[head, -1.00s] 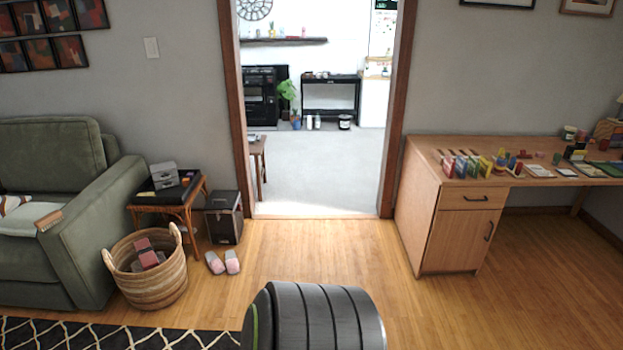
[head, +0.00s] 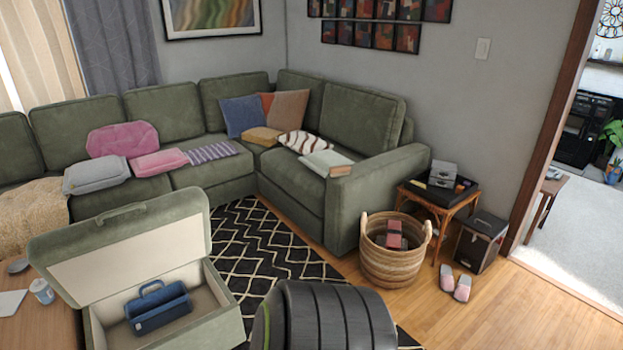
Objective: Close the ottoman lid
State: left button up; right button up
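The green ottoman (head: 213,310) stands at the lower left in the head view, on or beside the patterned rug. Its lid (head: 130,245) is open, raised and leaning back, with the cream inner side facing me and a green handle strip along its top edge. A blue toolbox-like case (head: 158,308) with a handle sits inside the ottoman. The ottoman's lower front is cut off by the frame edge. Neither of my grippers shows in the view.
A wooden table (head: 40,318) with a can (head: 41,291) stands left of the ottoman. The green sectional (head: 300,195) lies behind. A wicker basket (head: 392,262), side table (head: 437,205) and slippers (head: 455,284) are at right. Bare floor (head: 520,310) is free at lower right.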

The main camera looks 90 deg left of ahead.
aim_at(90, 262)
jog(key=u, duration=4)
jog(key=i+j, duration=0.05)
